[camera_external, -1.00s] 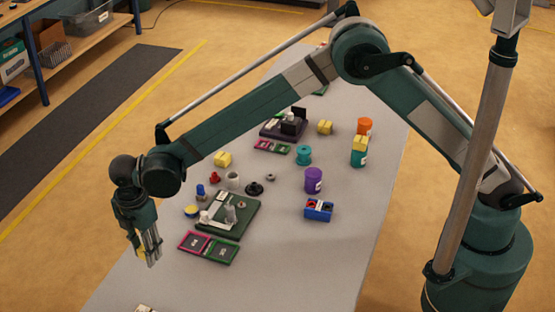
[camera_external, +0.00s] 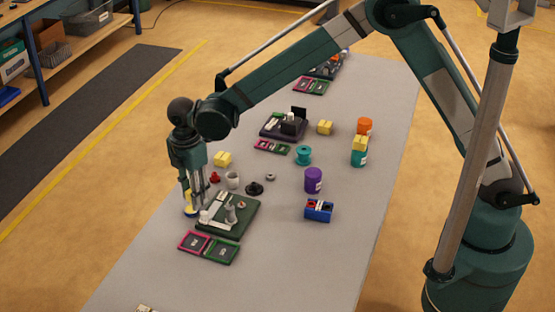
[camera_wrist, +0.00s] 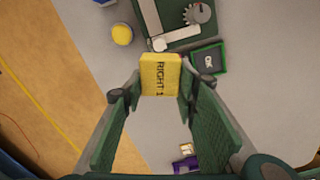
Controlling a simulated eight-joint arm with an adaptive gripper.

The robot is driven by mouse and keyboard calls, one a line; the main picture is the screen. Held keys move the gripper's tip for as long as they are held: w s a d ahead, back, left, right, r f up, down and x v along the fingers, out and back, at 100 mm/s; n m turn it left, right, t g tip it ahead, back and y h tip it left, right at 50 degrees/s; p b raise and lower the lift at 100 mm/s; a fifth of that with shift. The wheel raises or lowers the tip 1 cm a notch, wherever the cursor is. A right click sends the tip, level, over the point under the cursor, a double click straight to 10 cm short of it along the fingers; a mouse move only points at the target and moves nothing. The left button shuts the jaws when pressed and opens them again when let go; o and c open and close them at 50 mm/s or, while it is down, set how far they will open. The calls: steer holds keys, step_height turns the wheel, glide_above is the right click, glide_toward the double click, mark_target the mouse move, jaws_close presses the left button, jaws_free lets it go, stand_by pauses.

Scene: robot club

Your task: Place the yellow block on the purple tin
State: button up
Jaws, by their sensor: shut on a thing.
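My gripper (camera_external: 194,207) hangs over the left edge of the table, beside the dark green board, in the external view. It is shut on a yellow block, which is mostly hidden there by the fingers. In the wrist view the yellow block (camera_wrist: 160,75), marked "RIGHT 1", sits between the fingertips (camera_wrist: 160,92). The purple tin (camera_external: 313,180) stands upright on the table, well to the right of my gripper, with nothing on top.
The dark green board (camera_external: 232,222) holds grey and white parts. A blue box (camera_external: 318,210) stands in front of the purple tin. A white cup (camera_external: 232,179), black round part (camera_external: 254,189) and teal spool (camera_external: 304,155) stand between. The table's front right is clear.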

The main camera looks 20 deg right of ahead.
steer(key=w+d+r+m, duration=0.1)
steer(key=w+d+r, duration=0.15)
steer(key=d, duration=0.85)
steer(key=w+d+r+m, duration=0.15)
steer(key=w+d, duration=0.25)
steer(key=d, duration=0.8)
steer(key=m+p, duration=0.1)
steer(key=m, duration=0.2)
glide_above(311, 173)
steer(key=shift+r, duration=0.1)
steer(key=shift+f, duration=2.9)
steer(key=shift+a+f, duration=0.1)
steer(key=shift+f, duration=2)
steer(key=shift+f+b, duration=0.2)
steer(key=shift+b, duration=0.3)
steer(key=o, duration=0.9)
